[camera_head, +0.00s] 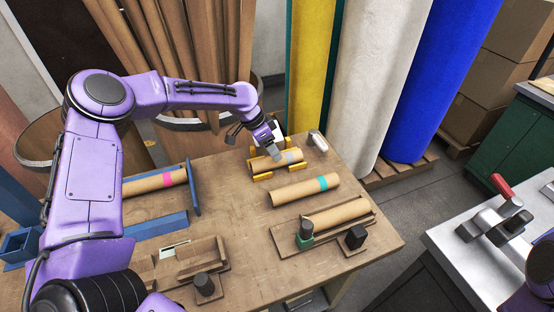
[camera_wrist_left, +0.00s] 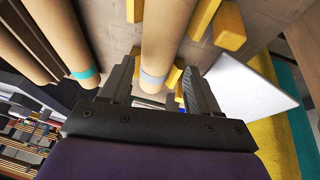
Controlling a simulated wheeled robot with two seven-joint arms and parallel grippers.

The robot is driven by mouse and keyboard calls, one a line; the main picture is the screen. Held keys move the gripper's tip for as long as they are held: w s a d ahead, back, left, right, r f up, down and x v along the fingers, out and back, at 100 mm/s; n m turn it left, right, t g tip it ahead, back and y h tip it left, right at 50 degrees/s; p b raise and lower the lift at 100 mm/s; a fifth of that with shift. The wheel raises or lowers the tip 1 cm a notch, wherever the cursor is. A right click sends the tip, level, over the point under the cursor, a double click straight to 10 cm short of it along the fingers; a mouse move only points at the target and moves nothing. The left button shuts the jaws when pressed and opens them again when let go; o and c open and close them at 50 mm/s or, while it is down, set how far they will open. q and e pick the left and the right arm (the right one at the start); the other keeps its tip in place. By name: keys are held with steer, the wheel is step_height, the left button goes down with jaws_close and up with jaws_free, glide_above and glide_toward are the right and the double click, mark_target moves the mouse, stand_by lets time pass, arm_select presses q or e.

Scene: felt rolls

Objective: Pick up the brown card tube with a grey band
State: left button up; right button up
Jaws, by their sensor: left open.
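The brown card tube with a grey band (camera_head: 262,164) lies on yellow cradle blocks (camera_head: 262,176) near the back of the wooden table. In the left wrist view the tube (camera_wrist_left: 168,30) runs away from me, its grey band (camera_wrist_left: 153,79) towards the near end. My left gripper (camera_head: 272,150) is over the tube and hides part of it. In the left wrist view its two fingers (camera_wrist_left: 158,82) are open, one on each side of the banded end, with gaps visible. I cannot tell how deep the tube sits between them. My right gripper is not in view.
A teal-banded tube (camera_head: 305,190) lies just in front, and a plain-looking tube (camera_head: 338,212) rests in a wooden holder. A pink-banded tube (camera_head: 155,183) lies by a blue rack (camera_head: 193,190). A white roll (camera_head: 318,141) stands close behind. Tall felt rolls (camera_head: 382,80) stand behind the table.

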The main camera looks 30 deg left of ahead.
arm_select(q)
steer(key=p+x, duration=0.1)
steer(key=x, duration=0.3)
steer(key=shift+s+d+f, duration=0.1)
steer(key=shift+d+f, duration=0.05)
steer(key=shift+f, duration=0.1)
jaws_close()
steer(key=shift+r, duration=0.35)
step_height(320, 180, up, 2)
steer(key=shift+r+b, duration=0.2)
steer(key=shift+b, duration=0.1)
steer(key=s+d+r+b, duration=0.2)
steer(key=s+d+r, duration=0.2)
steer(key=s+r, duration=0.6)
steer(key=s, duration=0.3)
steer(key=shift+s, duration=0.2)
